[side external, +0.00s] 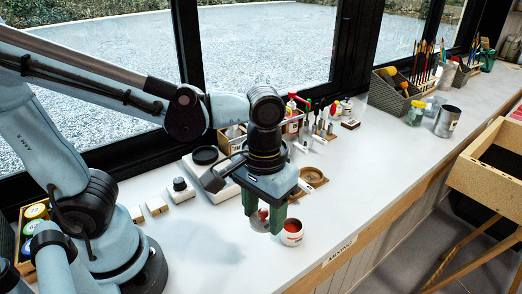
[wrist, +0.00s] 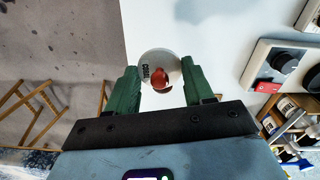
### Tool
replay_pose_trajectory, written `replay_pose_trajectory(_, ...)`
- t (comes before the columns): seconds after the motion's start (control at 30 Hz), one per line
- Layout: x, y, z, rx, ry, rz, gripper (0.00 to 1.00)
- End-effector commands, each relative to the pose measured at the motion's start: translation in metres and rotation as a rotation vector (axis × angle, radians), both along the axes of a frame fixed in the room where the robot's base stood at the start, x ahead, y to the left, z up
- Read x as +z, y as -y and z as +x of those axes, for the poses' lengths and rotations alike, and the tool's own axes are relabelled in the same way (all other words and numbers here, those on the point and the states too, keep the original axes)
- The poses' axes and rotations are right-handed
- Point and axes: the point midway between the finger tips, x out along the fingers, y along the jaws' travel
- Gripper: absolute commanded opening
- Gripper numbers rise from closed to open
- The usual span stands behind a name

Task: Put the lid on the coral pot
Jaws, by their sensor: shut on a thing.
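My gripper (side external: 262,224) points down with two green fingers, just left of the pot in the side view. It is shut on the pale round lid (side external: 258,221), which has a red knob and hangs between the fingers. In the wrist view my gripper (wrist: 161,84) has the red knob between its fingers. A white round shape with CORAL lettering shows beyond; where lid and pot divide there is unclear.
A round wooden dish (side external: 313,177) lies behind the pot. Small tools and bottles (side external: 322,122) stand near the window. A dark knob on a white block (side external: 181,187) is to the left. The bench right of the pot is clear up to its front edge.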

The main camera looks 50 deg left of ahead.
Motion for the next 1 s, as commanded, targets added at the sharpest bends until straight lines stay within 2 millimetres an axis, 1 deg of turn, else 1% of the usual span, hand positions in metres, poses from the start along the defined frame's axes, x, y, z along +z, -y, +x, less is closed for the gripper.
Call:
replay_pose_trajectory(0.17,-0.001,0.0,0.006,0.001,0.0,0.0,0.23)
replay_pose_trajectory(0.27,-0.003,0.0,0.019,0.002,0.0,0.0,0.23)
replay_pose_trajectory(0.5,-0.013,-0.003,0.059,0.002,0.0,-0.002,0.23)
replay_pose_trajectory(0.6,-0.018,-0.005,0.072,0.003,0.0,-0.002,0.23)
replay_pose_trajectory(0.7,-0.021,-0.006,0.079,0.001,0.0,-0.002,0.23)
replay_pose_trajectory(0.8,-0.024,-0.007,0.082,0.001,0.0,-0.002,0.23)
replay_pose_trajectory(1.0,-0.036,-0.007,0.083,0.001,0.0,-0.002,0.23)
